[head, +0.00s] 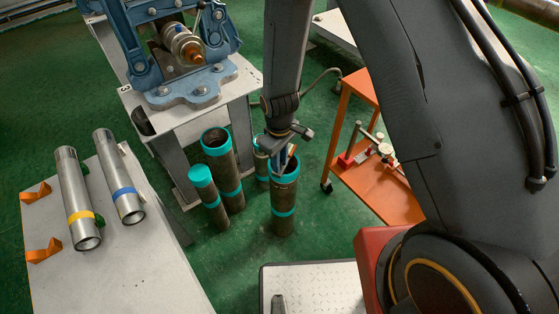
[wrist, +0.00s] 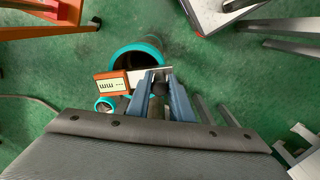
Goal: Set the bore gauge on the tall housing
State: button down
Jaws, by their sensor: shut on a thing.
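My gripper (head: 283,163) points down over a dark upright housing (head: 284,198) with a teal rim and a teal lower band. In the wrist view my blue jaws (wrist: 160,86) are shut on the bore gauge (wrist: 111,84), which has an orange-framed display marked "mm" and a pale metal bar. The gauge lies across the near side of the teal rim (wrist: 126,53). I cannot tell whether it touches the rim. In the head view the gauge is mostly hidden by my gripper.
More teal-rimmed housings (head: 221,158) stand left of and behind this one, one shorter (head: 206,196). An orange cart (head: 375,190) with tools is to the right. A pale table (head: 130,262) with two metal pipes is at left. A blue vise (head: 190,90) stands behind.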

jog(key=shift+f, duration=0.15)
jog(key=c, duration=1.5)
grip_release()
jog(key=shift+r+p, duration=2.35)
jog(key=shift+r, duration=1.15)
